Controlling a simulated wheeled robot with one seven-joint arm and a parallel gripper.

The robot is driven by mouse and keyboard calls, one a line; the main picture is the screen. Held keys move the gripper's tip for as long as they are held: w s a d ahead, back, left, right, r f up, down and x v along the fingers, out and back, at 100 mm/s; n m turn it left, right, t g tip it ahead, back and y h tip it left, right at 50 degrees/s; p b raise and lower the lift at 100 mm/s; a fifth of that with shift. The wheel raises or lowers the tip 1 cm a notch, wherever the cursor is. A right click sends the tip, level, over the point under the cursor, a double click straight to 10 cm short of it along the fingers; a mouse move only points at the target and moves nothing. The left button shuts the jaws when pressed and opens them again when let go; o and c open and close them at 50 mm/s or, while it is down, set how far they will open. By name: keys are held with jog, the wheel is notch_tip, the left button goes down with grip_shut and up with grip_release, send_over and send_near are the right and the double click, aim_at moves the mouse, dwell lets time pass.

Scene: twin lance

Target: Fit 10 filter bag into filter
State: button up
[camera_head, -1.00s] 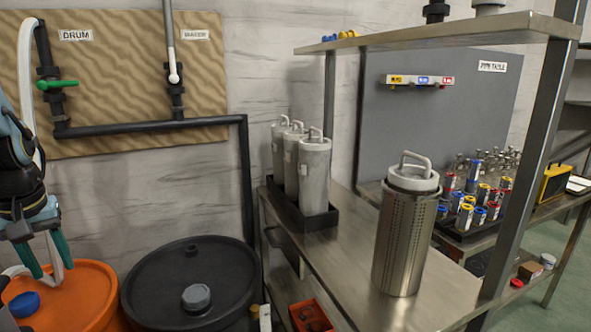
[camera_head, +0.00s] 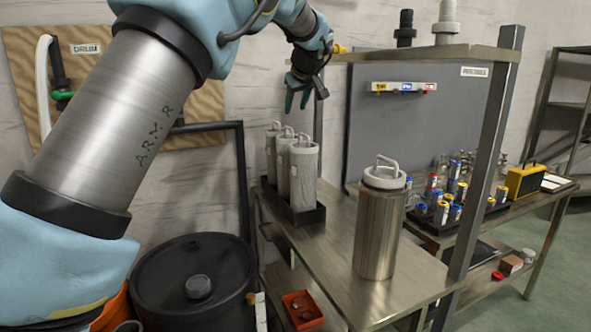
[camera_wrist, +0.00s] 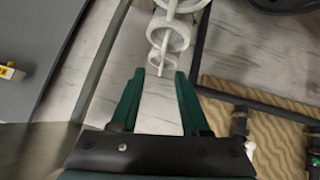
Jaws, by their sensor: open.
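Three grey-white filter bags (camera_head: 303,178) with looped handles stand upright in a row in a black tray (camera_head: 308,216) on the steel table. I cannot read a 10 on any of them. The filter, a steel canister (camera_head: 376,235), stands upright right of the tray; a white top with a looped handle (camera_head: 384,176) sits in its mouth. My gripper (camera_head: 305,94) is open and empty in the air above the bags, apart from them. In the wrist view, white looped handles (camera_wrist: 168,38) show in a line beyond and between my open fingertips (camera_wrist: 160,74).
A shelf (camera_head: 430,54) on steel posts overhangs the table, close to the right of my gripper. A black drum (camera_head: 190,290) stands at the lower left. A rack of colored cylinders (camera_head: 440,212) stands on the bench behind. The table between tray and canister is clear.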

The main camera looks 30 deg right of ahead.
aim_at(283, 141)
jog(key=shift+a+p+x, duration=0.15)
jog(key=shift+p+x, duration=0.95)
jog(key=shift+x, duration=1.25)
jog(key=shift+a+p+x, duration=0.15)
jog(key=shift+p+x, duration=0.9)
jog(key=shift+x, duration=1.3)
jog(key=shift+f, duration=0.15)
jog(key=shift+c, duration=0.4)
grip_shut()
